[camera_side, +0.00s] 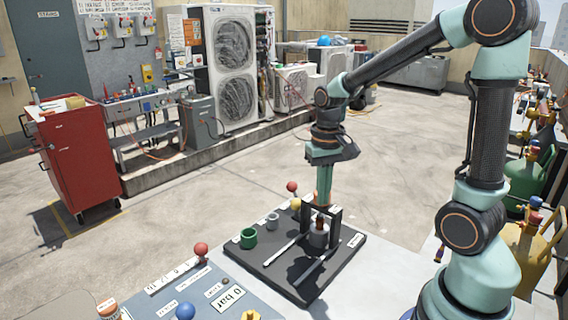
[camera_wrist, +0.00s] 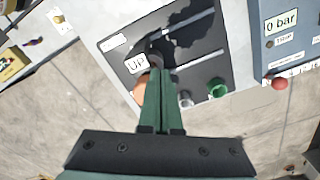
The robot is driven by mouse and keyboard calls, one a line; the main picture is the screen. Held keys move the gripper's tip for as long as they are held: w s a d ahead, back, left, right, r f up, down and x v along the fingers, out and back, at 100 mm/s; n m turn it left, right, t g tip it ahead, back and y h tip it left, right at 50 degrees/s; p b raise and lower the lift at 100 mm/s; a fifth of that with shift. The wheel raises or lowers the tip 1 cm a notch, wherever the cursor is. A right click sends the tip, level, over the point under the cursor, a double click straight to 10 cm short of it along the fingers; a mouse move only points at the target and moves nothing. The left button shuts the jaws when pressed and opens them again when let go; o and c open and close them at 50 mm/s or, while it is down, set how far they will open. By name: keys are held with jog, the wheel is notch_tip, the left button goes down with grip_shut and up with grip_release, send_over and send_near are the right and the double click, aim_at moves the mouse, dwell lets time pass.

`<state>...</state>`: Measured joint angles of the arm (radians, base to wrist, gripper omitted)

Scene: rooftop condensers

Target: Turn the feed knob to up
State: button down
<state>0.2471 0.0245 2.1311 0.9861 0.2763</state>
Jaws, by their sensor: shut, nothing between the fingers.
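My gripper (camera_side: 323,205) points down over a dark panel (camera_side: 262,262), and its fingers are shut with nothing between them. In the wrist view the closed green fingers (camera_wrist: 160,85) reach over the panel, near a white label reading "UP" (camera_wrist: 137,64). In the side view a grey cylinder with a brownish top (camera_side: 318,236) stands in a black frame just below the fingers. I cannot tell for certain which part is the feed knob, nor which way it points. The fingertips hide part of the panel in the wrist view.
A green cup (camera_side: 248,238) and a small grey cup (camera_side: 272,220) stand on the panel. A red ball (camera_side: 292,187) and a yellow ball (camera_side: 296,203) are at its far edge. A blue-grey board (camera_side: 205,290) with a "0 bar" label lies to the left.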

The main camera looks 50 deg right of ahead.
jog(key=shift+w+d, duration=0.15)
jog(key=shift+d, duration=0.05)
dwell(0.4)
jog(key=shift+s+d, duration=0.5)
jog(key=shift+d, duration=0.25)
jog(key=shift+s+d, duration=0.1)
jog(key=shift+d, duration=0.25)
dwell(0.4)
jog(key=shift+s, duration=0.35)
notch_tip(320, 180, up, 6)
dwell(0.6)
